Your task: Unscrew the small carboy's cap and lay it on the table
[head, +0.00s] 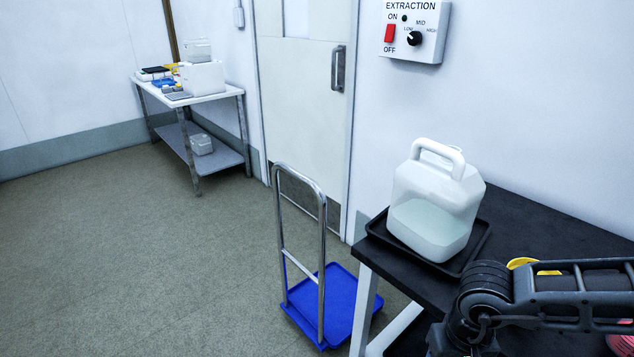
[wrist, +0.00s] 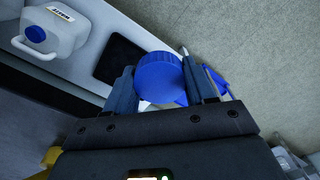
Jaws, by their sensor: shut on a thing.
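My gripper (wrist: 163,80) shows in the wrist view with its two fingers on either side of a round, ribbed blue cap (wrist: 160,76), shut on it. A sliver of white shows just below the cap, and I cannot tell whether the cap is on a neck or free. A white carboy (wrist: 66,34) with a label, a handle and its own blue cap (wrist: 38,34) is at the upper left of the wrist view. In the head view, a translucent carboy (head: 432,205) with liquid stands on a black tray (head: 470,250); no cap shows on it. My gripper is outside the head view.
The black table (head: 540,225) is at the right, partly hidden by my arm. A blue cart (head: 345,300) with a metal handle stands on the floor at its left. A white bench (head: 215,90) with items is at the back left. The floor between is clear.

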